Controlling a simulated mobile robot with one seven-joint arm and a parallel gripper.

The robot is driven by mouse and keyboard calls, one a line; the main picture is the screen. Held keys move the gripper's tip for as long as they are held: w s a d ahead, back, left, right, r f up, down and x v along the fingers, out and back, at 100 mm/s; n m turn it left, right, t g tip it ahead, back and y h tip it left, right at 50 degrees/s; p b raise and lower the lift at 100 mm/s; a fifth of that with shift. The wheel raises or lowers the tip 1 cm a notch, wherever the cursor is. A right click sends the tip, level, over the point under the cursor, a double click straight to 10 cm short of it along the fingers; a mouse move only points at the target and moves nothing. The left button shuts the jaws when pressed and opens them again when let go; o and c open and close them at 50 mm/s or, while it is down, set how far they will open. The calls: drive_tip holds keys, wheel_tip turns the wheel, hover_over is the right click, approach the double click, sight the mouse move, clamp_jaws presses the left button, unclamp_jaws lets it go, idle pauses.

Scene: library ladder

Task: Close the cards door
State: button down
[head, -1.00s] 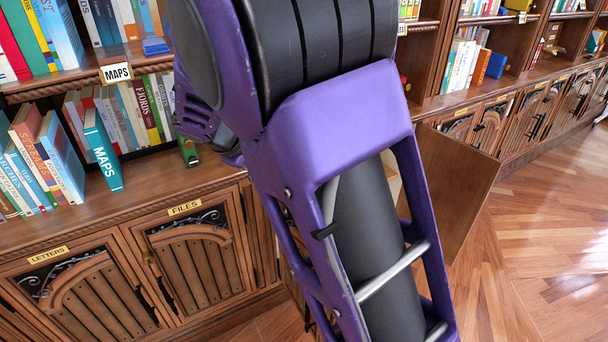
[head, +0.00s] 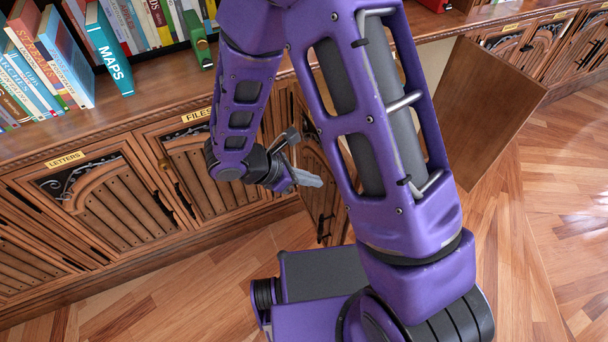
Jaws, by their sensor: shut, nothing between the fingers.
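Two cabinet doors stand swung out from the lower cabinets. One is a plain brown door panel (head: 488,112) to the right of my arm. The other is a carved door (head: 312,207) with a dark handle, partly hidden behind my arm. No cards label shows, so I cannot tell which is the cards door. My gripper (head: 312,180) is shut and empty, in front of the carved door's face in the picture. I cannot tell whether it touches the door.
The files door (head: 205,175) and letters door (head: 105,205) are closed at left. Books, including a teal maps book (head: 110,50), stand on the shelf above. More closed cabinets (head: 570,50) run to the right. Wooden floor (head: 540,240) is clear at right.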

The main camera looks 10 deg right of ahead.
drive_tip(key=w+d+f, duration=0.2)
drive_tip(key=d+f, duration=0.1)
drive_tip(key=d, duration=0.3)
drive_tip(key=shift+d, duration=0.4)
drive_tip(key=shift+w+d+b, duration=0.1)
drive_tip(key=shift+b, duration=0.2)
